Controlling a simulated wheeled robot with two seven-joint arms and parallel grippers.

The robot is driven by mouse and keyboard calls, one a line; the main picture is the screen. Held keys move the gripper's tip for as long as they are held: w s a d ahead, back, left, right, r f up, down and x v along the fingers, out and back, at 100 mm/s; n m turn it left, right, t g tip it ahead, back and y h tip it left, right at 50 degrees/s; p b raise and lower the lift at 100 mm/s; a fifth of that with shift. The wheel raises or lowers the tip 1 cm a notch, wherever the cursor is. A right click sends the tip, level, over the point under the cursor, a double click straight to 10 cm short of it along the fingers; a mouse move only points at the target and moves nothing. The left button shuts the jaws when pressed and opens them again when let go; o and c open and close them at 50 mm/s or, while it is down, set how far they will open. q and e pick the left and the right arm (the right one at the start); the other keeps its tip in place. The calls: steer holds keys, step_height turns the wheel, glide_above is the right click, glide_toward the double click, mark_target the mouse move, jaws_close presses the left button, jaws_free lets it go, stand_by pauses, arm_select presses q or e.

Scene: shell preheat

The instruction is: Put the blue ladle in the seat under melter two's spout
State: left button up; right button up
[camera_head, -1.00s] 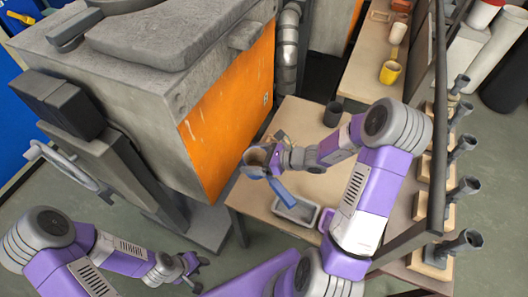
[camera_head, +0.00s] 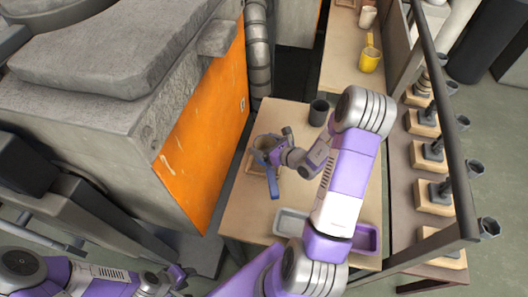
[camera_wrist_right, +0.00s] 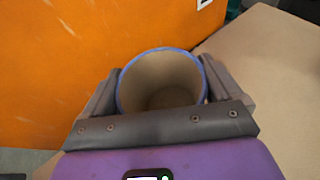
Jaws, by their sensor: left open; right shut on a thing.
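The blue ladle (camera_head: 273,185) has a tan-lined cup with a blue rim and a blue handle pointing toward the front of the table. My right gripper (camera_head: 269,151) is shut on its cup, and the right wrist view shows the cup (camera_wrist_right: 161,82) between the fingers, mouth up and empty. The ladle is over the table's left part, beside the orange front of a large grey melter (camera_head: 205,125). A pale wooden piece shows partly beneath the cup; I cannot tell whether they touch. No spout or number is clearly visible. My left gripper (camera_head: 178,276) is open and empty at lower left.
A dark grey cup (camera_head: 318,112) stands behind my right wrist. A grey tray (camera_head: 291,223) and a purple tray (camera_head: 367,238) lie at the table's front. A dark rail and several stands line the right side.

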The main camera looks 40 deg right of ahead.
mark_target(258, 147)
steer(key=shift+f+b, duration=0.55)
steer(key=shift+f, duration=1.1)
steer(key=shift+f, duration=0.15)
steer(key=o, duration=1.5)
